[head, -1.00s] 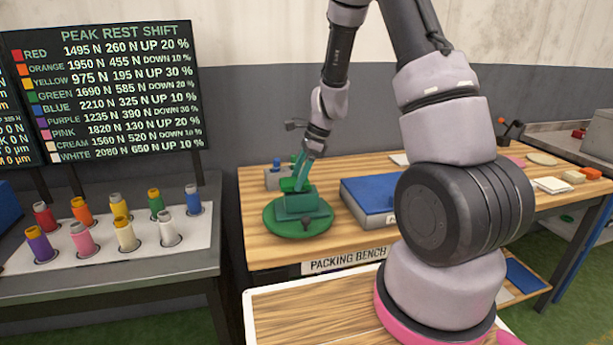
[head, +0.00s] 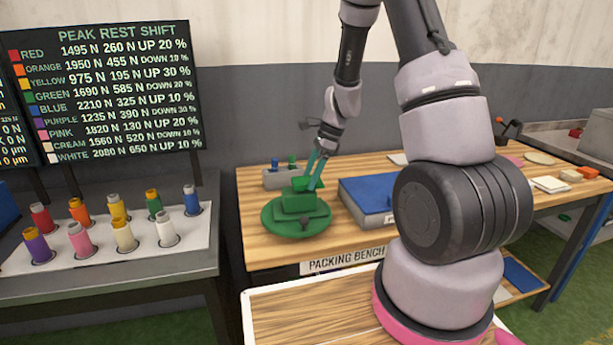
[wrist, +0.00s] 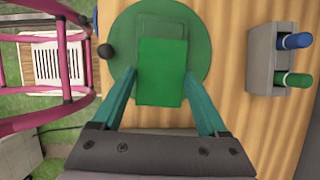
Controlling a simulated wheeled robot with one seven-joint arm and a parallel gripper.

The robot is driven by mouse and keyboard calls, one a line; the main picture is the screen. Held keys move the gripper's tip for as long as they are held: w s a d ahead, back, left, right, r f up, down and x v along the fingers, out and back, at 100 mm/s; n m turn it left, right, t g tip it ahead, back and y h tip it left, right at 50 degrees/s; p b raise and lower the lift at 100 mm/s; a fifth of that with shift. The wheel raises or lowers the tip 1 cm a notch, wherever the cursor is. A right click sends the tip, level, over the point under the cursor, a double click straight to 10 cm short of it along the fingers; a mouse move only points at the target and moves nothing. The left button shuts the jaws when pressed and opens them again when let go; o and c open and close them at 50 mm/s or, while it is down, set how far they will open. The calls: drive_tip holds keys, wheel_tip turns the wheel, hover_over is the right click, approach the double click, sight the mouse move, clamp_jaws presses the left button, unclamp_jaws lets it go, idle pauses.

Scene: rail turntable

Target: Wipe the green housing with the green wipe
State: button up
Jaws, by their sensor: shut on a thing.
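The green housing (head: 300,205) is a low stepped block on a round green turntable (head: 277,222) at the left end of the packing bench. My gripper (head: 312,185) reaches down from above at the housing's right side. Its teal fingers are shut on the green wipe, a bright green rectangle (wrist: 162,72) in the wrist view. There the wipe covers part of the housing (wrist: 160,26), with the turntable (wrist: 200,45) around it. The wipe lies at the housing's top; I cannot tell whether they touch.
A grey holder (wrist: 268,60) with a blue and a green marker stands behind the turntable. A blue box (head: 365,198) lies to its right. A small dark knob (wrist: 105,51) sits at the turntable's edge. Coloured spools stand on the left table (head: 90,275).

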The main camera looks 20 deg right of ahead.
drive_tip(key=shift+r, duration=0.1)
drive_tip(key=shift+r, duration=3.95)
drive_tip(key=shift+w+f+n+g, duration=0.2)
drive_tip(key=shift+w+n+g, duration=0.1)
drive_tip(key=shift+n, duration=0.3)
drive_tip(key=w+d+f+n+g+h, duration=0.4)
drive_tip(key=w+d+f+n, duration=0.1)
drive_tip(key=n, duration=1.2)
drive_tip(key=shift+w+d+f+n, duration=0.15)
drive_tip(key=shift+w+d+n, duration=0.15)
drive_tip(key=shift+w+d, duration=0.3)
drive_tip(key=shift+a, duration=0.15)
